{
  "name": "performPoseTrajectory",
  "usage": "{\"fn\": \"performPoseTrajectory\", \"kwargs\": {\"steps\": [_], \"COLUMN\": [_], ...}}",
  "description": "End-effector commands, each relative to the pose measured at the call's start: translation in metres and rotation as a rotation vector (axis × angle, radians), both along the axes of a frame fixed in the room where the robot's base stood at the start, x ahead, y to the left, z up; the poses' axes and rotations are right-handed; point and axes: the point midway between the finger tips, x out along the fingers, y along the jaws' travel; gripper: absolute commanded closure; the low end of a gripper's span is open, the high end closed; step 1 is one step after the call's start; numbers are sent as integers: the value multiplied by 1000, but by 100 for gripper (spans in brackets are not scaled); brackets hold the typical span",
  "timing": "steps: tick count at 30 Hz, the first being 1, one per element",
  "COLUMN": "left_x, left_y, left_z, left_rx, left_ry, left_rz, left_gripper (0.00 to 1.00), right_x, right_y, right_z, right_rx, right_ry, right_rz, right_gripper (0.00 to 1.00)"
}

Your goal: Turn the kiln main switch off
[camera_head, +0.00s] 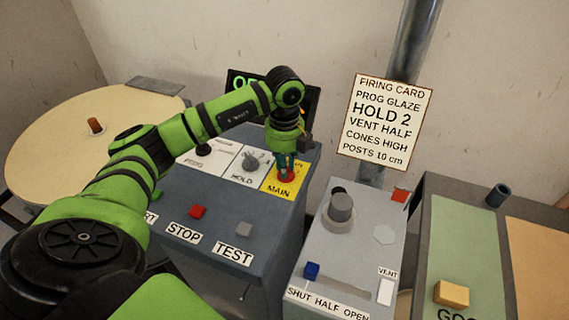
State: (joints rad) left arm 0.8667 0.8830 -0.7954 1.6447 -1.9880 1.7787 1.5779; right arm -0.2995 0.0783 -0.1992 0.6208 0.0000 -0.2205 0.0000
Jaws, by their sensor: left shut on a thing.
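The main switch (287,176) is a red knob on a yellow plate marked MAIN (279,191), at the right of the kiln control panel's sloped top. My left arm reaches over the panel from the left. My left gripper (286,167) points down and is shut on the red knob. The fingers cover part of the knob, so I cannot tell which position it is turned to. A dark display (241,80) with green characters stands behind the panel, mostly hidden by my arm. My right gripper is not in view.
Left of the switch is a HOLD dial (251,162). A red STOP button (197,212) and grey TEST button (244,229) are in front. A grey vent box (330,265) with a round knob (340,208) stands right. A firing card (386,121) hangs behind.

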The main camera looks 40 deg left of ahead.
Motion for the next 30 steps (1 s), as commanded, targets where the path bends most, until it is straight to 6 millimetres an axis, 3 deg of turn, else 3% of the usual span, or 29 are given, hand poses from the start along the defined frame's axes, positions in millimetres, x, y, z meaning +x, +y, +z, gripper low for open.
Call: {"fn": "performPoseTrajectory", "kwargs": {"steps": [12, 13, 14, 25, 30], "left_x": [0, 0, 0, 0, 1], "left_y": [0, 0, 0, 0, 0], "left_z": [0, 0, 0, 2, 22], "left_rx": [1, 1, 1, 0, 0], "left_ry": [-1, -1, -1, -1, -6], "left_rz": [9, 9, 9, 7, 5], "left_gripper": [100, 67, 55, 55, 55], "right_x": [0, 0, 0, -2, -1], "right_y": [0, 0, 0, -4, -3], "right_z": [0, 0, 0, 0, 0], "right_rx": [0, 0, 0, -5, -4], "right_ry": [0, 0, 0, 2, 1], "right_rz": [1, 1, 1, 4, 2], "right_gripper": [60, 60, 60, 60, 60]}}
